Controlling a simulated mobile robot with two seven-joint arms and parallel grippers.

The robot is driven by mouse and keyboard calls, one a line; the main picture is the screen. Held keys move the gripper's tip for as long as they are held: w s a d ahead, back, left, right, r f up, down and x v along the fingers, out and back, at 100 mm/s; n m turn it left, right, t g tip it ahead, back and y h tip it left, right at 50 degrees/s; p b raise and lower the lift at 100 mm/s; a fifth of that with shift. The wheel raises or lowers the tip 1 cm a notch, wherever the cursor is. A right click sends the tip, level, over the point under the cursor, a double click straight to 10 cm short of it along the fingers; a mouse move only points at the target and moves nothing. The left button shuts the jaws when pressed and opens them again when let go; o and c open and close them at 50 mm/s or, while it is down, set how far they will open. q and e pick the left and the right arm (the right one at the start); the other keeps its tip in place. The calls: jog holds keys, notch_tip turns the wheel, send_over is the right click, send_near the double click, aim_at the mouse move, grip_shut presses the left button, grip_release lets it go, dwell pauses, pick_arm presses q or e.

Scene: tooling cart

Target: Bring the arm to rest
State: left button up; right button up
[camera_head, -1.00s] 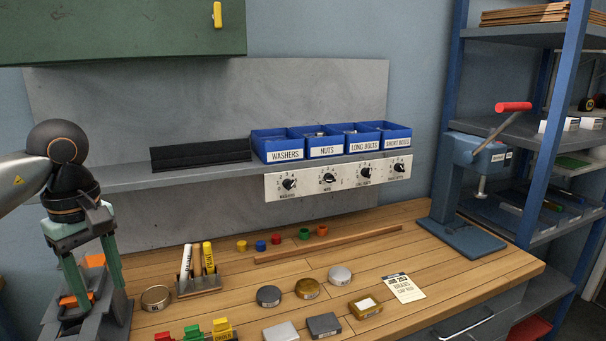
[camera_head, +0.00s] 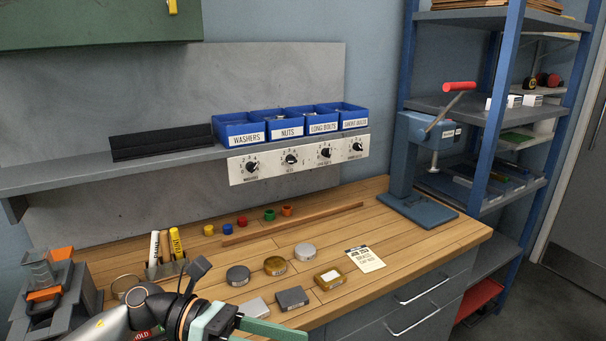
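My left arm comes in low at the bottom, in front of the workbench (camera_head: 400,243). Its gripper (camera_head: 276,332) points right, with green fingers partly cut off by the lower picture edge. One finger shows clearly; the gap to the other is hidden, and I see nothing held. My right gripper is out of view.
A marker holder (camera_head: 165,268) and a grey fixture (camera_head: 60,305) stand at the left. Several round tins and a paper card (camera_head: 364,259) lie on the bench. A blue press (camera_head: 412,165) stands at the right. Blue bins (camera_head: 240,131) sit on the shelf above.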

pick_arm(q)
jog(key=w+a+f+n+t+y, duration=0.1)
jog(key=w+a+f+n+t, duration=0.2)
jog(key=n+t, duration=0.9)
jog(key=w+a+f+n+t+y, duration=0.1)
jog(key=w+f+n+t, duration=0.35)
jog(key=n, duration=1.35)
jog(key=s+a+f+n+y, duration=0.3)
jog(key=f+n+y, duration=0.25)
jog(key=f, duration=0.25)
jog(key=s+a+f+n+y, duration=0.3)
jog(key=f+n+y, duration=0.1)
jog(key=f+n, duration=0.25)
jog(key=s+a+f+n+g+y, duration=0.1)
jog(key=s+a+f+n+g, duration=0.1)
jog(key=s+f, duration=0.3)
jog(key=s+a+f+n+g+y+p, duration=0.1)
jog(key=s+a+f+n+g, duration=0.1)
jog(key=s+f+n, duration=0.2)
notch_tip(320, 180, down, 3)
jog(key=shift+s, duration=1.1)
jog(key=shift+y, duration=0.25)
